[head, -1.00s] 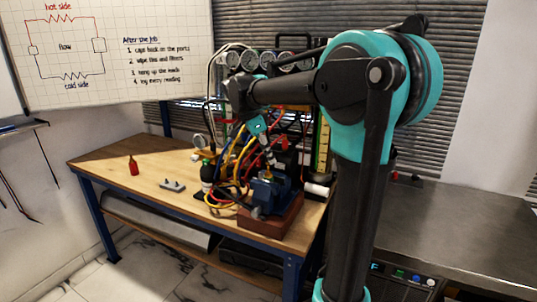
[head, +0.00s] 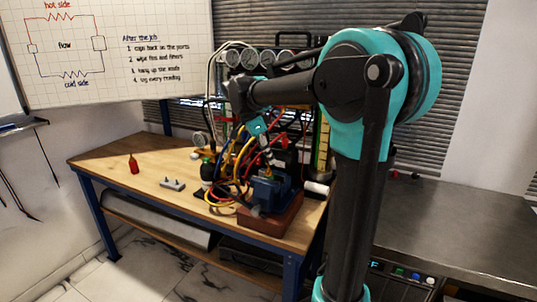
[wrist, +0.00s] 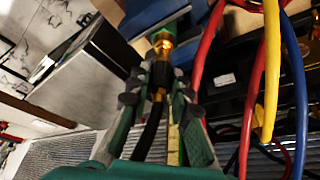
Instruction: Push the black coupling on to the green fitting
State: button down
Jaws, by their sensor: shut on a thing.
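In the wrist view my gripper (wrist: 160,95) is shut on the black coupling (wrist: 160,73), with a dark hose (wrist: 150,132) trailing back from it between the fingers. Directly beyond the coupling is the brass fitting with a green ring (wrist: 161,36). The coupling's front end lines up closely with the fitting's brass end; I cannot tell how far it is on. In the head view the blue vise (head: 268,190) stands on a red-brown block (head: 272,218) at the bench's right end, below my gripper. The coupling and fitting are too small to make out there.
Red, yellow and blue hoses (wrist: 270,70) hang close at the right of my gripper in the wrist view. A gauge panel (head: 262,60) stands behind.

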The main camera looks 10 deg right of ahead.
jog(key=shift+f, duration=1)
dwell(0.4)
jog(key=c, duration=1)
grip_release()
jog(key=v, duration=1.2)
